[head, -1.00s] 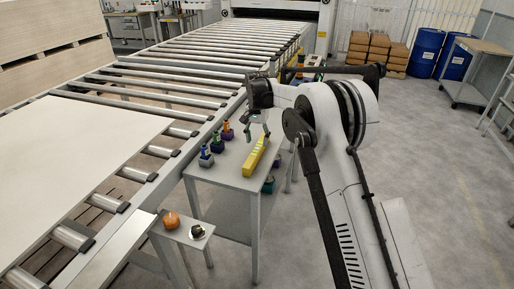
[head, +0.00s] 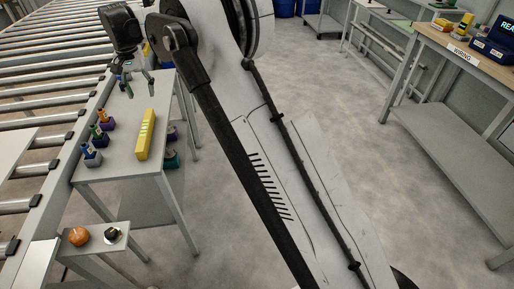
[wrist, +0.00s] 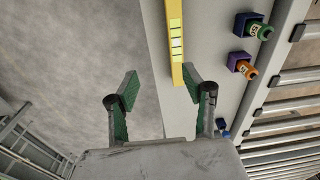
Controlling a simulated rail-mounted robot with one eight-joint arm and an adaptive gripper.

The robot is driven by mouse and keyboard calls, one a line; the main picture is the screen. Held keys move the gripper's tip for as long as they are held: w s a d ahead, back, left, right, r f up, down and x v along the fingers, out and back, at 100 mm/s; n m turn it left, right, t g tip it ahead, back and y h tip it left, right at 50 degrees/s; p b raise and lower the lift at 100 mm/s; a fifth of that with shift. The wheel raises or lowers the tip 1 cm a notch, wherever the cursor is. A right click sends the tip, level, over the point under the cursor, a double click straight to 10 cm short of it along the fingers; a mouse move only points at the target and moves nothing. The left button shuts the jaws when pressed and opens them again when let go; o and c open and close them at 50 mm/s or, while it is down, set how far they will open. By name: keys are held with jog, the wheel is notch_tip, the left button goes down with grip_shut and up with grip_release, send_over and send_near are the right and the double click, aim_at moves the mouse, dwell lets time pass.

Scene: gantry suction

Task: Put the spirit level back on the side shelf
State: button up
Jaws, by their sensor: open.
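The spirit level (head: 146,134) is a yellow bar with pale green marks, lying flat on a grey side table (head: 120,163). In the wrist view the level (wrist: 176,45) runs up from between and beyond my fingers, nearer the right finger. My gripper (head: 140,93) is beyond the level's far end in the head view. It also shows in the wrist view (wrist: 160,84), fingers spread wide, nothing between them. I cannot tell its exact height above the table. Which surface is the side shelf is not clear; a lower shelf (head: 150,203) is under the table.
Small bottles in coloured holders (head: 98,138) stand left of the level, near the roller conveyor (head: 30,200). A small front stand (head: 92,250) holds an orange round object (head: 79,236) and a dark one (head: 113,235). A workbench (head: 450,55) stands at right; open floor lies between.

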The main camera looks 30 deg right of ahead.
jog(key=s+d+r+t, duration=0.1)
jog(key=s+d+r, duration=0.4)
jog(key=s, duration=0.3)
jog(key=s+d+r+n+t, duration=0.1)
jog(key=s+d+r, duration=0.3)
jog(key=s, duration=0.3)
jog(key=s+d+r+t, duration=0.1)
jog(key=s+d+r, duration=0.4)
jog(key=s, duration=0.3)
jog(key=s+d+f+t, duration=0.1)
jog(key=s+d+f, duration=0.1)
jog(key=s, duration=0.6)
jog(key=s+d+f+n+t, duration=0.1)
jog(key=s+d+f, duration=0.2)
jog(key=s, duration=0.5)
jog(key=s+d+f+t, duration=0.1)
jog(key=s+f, duration=0.3)
jog(key=s, duration=0.4)
jog(key=shift+d+n, duration=0.4)
jog(key=shift+d, duration=0.3)
